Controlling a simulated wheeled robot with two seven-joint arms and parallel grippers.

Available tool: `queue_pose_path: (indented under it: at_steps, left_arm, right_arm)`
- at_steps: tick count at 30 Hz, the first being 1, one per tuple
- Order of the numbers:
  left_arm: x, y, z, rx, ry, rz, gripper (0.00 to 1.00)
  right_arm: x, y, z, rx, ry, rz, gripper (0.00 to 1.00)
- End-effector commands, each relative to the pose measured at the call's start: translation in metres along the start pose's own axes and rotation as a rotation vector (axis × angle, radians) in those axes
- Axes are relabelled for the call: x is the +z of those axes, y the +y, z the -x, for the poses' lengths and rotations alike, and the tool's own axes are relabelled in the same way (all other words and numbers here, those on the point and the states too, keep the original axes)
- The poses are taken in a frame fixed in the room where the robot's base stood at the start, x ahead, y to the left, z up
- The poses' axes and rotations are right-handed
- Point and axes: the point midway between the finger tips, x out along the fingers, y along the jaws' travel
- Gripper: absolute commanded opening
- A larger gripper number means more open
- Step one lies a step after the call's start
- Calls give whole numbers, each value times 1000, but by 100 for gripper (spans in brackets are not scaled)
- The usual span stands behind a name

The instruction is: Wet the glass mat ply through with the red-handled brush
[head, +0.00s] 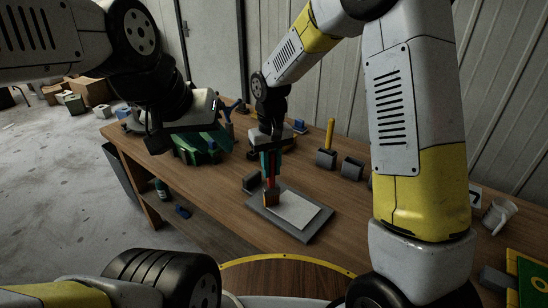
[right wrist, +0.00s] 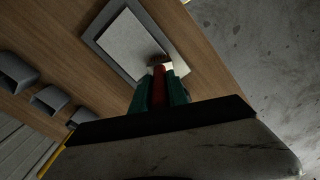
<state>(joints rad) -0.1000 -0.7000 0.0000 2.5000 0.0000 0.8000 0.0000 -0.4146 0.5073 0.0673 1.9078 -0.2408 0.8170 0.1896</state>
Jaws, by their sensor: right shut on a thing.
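My right gripper (head: 270,160) is shut on the red-handled brush (head: 270,186), held upright with bristles down. The brush is over the left end of the pale glass mat ply (head: 296,209), which lies on a grey board (head: 311,236). I cannot tell whether the bristles touch the ply. In the right wrist view, the red handle (right wrist: 159,84) shows between the green fingers, and the ply (right wrist: 131,44) is beyond it.
The wooden table (head: 340,236) has free room right of the board. A pale mug (head: 498,215) stands at the right.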

Motion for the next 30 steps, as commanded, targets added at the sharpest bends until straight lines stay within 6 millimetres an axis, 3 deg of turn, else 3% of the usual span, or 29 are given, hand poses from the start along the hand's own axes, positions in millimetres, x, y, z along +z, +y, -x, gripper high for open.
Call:
queue_pose_path:
  at_steps: [8,21,30]
  left_arm:
    - [0,0,0,0,0,0,36]
    - [0,0,0,0,0,0,36]
    - [0,0,0,0,0,0,36]
  right_arm:
    - [6,4,10,0,1,-1,0]
    - [51,26,9,0,1,0,0]
    - [56,28,9,0,1,0,0]
